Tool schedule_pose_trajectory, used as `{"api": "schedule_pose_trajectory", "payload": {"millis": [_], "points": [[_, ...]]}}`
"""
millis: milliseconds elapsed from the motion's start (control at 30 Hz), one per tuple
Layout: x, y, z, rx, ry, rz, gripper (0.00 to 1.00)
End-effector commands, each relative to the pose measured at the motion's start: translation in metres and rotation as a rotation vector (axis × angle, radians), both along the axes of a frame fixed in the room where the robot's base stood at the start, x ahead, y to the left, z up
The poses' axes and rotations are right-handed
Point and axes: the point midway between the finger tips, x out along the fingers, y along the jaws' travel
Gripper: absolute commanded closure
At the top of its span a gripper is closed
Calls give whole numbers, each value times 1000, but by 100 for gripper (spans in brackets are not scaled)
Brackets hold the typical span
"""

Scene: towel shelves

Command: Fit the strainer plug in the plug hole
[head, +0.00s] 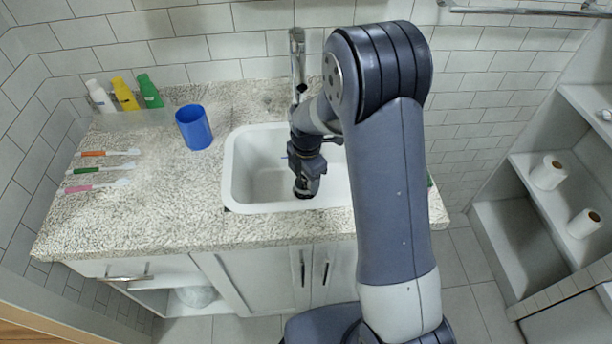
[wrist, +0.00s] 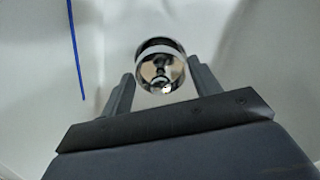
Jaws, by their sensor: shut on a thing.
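My gripper (head: 303,190) points down inside the white sink basin (head: 240,180) in the head view. In the wrist view my gripper (wrist: 162,88) is shut on a shiny round metal strainer plug (wrist: 160,62), held between its two fingertips. The pale basin surface (wrist: 240,40) fills the wrist view behind the plug. I cannot tell whether the plug touches the basin floor. The plug hole does not show in either view; my arm and gripper cover part of the basin.
A tap (head: 297,60) stands behind the basin. A blue cup (head: 194,127) is left of it, with several bottles (head: 126,93) and toothbrushes (head: 100,170) farther left. A thin blue strip (wrist: 76,50) shows beside my gripper. Shelves with paper rolls (head: 548,172) stand right.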

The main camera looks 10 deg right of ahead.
Motion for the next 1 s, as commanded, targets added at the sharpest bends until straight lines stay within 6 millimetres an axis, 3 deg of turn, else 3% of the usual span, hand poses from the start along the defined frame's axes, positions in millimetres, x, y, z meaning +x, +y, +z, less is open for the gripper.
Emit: {"api": "schedule_pose_trajectory", "payload": {"millis": [367, 400, 600, 700, 1000], "points": [[0, 0, -11, 0, 0, 0, 64], [0, 0, -10, 0, 0, 0, 39], [0, 0, -9, 0, 0, 0, 23], [0, 0, -9, 0, 0, 0, 16], [0, 0, -4, 0, -2, 0, 16]]}}
